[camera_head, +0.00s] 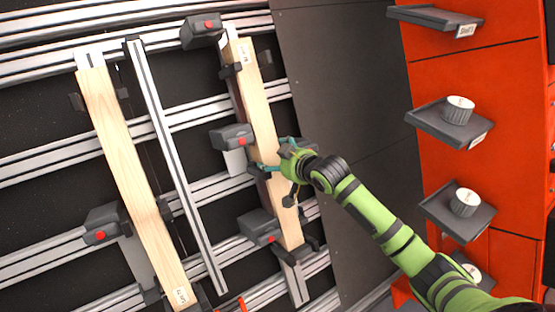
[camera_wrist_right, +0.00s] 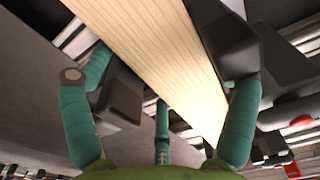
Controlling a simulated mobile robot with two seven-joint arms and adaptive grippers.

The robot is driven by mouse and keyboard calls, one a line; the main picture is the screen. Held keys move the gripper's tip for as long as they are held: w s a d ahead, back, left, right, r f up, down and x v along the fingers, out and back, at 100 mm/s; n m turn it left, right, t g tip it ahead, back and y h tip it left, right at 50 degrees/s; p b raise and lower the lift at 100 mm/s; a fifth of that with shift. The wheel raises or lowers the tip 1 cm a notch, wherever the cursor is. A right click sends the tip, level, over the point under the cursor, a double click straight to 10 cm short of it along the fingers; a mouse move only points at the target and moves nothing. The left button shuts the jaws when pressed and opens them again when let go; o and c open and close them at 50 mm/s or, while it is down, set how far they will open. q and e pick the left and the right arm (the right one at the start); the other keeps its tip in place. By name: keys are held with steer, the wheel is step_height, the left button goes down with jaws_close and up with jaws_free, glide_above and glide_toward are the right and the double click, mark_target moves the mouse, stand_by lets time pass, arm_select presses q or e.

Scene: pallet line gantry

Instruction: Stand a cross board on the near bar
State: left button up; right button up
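A pale wooden board (camera_head: 262,110) with a label at its far end lies along the right side of the rail frame. A second labelled wooden board (camera_head: 128,165) lies along the left side. My right gripper (camera_head: 279,163) is at the middle of the right board, with its green fingers straddling it. In the right wrist view the board (camera_wrist_right: 165,50) runs between the teal fingers (camera_wrist_right: 160,115). The fingers look spread, with a gap on the left side. Whether the right finger touches the board is unclear. Which bar is the near one cannot be told. My left gripper is out of view.
Silver rails (camera_head: 165,130) cross under the boards. Grey clamp blocks with red buttons (camera_head: 258,226) stand beside the boards. Right of the frame is a dark panel (camera_head: 335,85), then a red rack (camera_head: 430,75) with grey trays (camera_head: 430,127) holding white-topped cylinders (camera_head: 458,110).

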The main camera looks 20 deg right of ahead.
steer(key=f, duration=0.1)
steer(key=s+f, duration=0.1)
steer(key=shift+a+f+g, duration=0.1)
steer(key=shift+f+g, duration=0.2)
steer(key=shift+f, duration=0.05)
steer(key=w+r+v, duration=0.1)
steer(key=v, duration=1.1)
steer(key=shift+s+r, duration=0.3)
steer(key=shift+r, duration=0.2)
